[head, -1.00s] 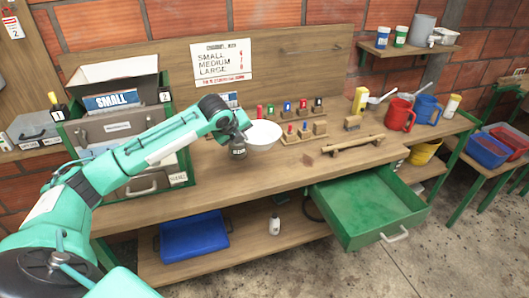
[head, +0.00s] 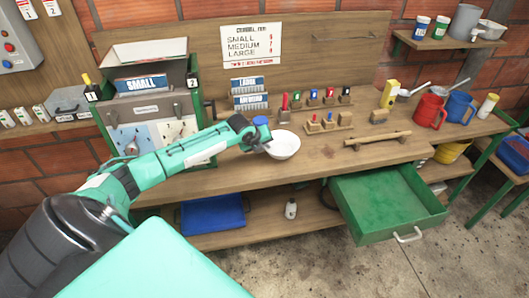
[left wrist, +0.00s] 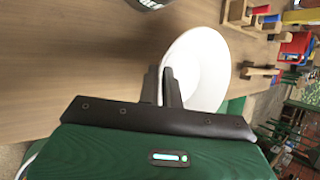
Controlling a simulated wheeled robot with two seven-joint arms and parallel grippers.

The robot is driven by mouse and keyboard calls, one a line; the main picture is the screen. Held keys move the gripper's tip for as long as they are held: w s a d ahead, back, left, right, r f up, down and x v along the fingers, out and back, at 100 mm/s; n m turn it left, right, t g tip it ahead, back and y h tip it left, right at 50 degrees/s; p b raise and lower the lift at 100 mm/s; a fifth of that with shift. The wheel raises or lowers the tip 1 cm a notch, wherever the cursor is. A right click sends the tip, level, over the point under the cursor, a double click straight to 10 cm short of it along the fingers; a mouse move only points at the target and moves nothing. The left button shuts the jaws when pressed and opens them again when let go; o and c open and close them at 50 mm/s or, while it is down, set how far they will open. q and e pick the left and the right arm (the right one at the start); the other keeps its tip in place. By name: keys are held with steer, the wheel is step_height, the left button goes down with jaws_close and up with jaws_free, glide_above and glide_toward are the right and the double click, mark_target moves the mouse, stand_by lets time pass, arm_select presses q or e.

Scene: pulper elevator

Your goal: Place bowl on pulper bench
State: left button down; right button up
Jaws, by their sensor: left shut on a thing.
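My left gripper (head: 267,144) is shut on the near-left rim of a white bowl (head: 284,146). The bowl is upright over the front middle of the wooden bench (head: 230,182). I cannot tell whether its base touches the bench top. In the left wrist view the dark fingers (left wrist: 170,88) pinch the rim of the white bowl (left wrist: 200,70), with bench wood around it. The fingers hide part of the bowl there. My right gripper is not in view.
A blue-topped item (head: 260,122) stands behind my gripper. Wooden blocks with coloured pegs (head: 325,122) are right of the bowl. A wooden bar (head: 378,139) lies farther right. A green drawer (head: 388,205) stands open below. Bench space before the bowl is clear.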

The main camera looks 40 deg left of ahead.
arm_select(q)
step_height(320, 180, down, 4)
steer(key=shift+f+p, duration=0.1)
steer(key=shift+p, duration=0.4)
steer(key=shift+f, duration=0.25)
steer(key=shift+f, duration=0.15)
steer(key=c, duration=1.6)
jaws_free()
